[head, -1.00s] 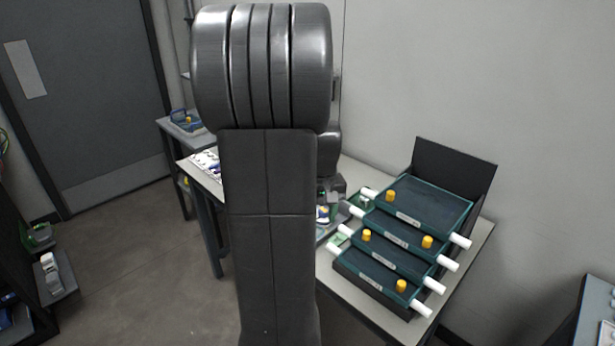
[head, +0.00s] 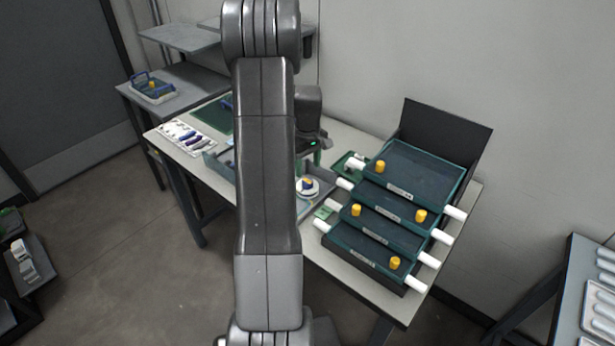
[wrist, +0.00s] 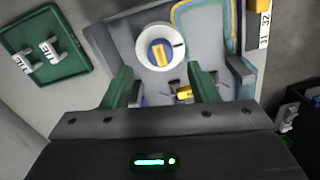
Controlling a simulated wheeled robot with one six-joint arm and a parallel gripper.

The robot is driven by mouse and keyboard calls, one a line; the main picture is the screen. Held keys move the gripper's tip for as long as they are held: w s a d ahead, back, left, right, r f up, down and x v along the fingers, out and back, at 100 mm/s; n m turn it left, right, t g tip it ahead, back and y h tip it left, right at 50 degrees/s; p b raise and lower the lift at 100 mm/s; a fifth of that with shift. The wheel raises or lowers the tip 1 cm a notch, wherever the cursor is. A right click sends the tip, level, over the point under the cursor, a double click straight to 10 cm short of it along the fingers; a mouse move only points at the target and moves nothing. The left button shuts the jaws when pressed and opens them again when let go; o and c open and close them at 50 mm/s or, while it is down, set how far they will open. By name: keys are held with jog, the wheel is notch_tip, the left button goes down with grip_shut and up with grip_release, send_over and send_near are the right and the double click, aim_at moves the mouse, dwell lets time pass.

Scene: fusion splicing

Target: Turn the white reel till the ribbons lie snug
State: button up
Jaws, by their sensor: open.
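The white reel (wrist: 160,46) sits in a grey tray (wrist: 108,40), with a blue hub and a yellow bar across its middle; a dark mark shows on its rim. In the head view the reel (head: 308,187) is partly behind my arm. Yellow and blue-grey ribbons (wrist: 207,6) curve along the tray's right side in the wrist view; I cannot tell how tightly they lie. My gripper (wrist: 161,84) is open, its two green fingers apart and empty, with the reel ahead of and between them. A small yellow piece (wrist: 184,93) shows between the fingers.
Stacked dark green trays (head: 378,253) with white handles and yellow knobs stand right of the reel. A green plate with two white clips (wrist: 46,54) lies at left in the wrist view. A white mat with small tools (head: 187,137) lies at the table's left.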

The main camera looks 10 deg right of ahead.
aim_at(308, 181)
jog(key=shift+f+p, duration=0.3)
jog(key=shift+f, duration=2.5)
jog(key=c, duration=1)
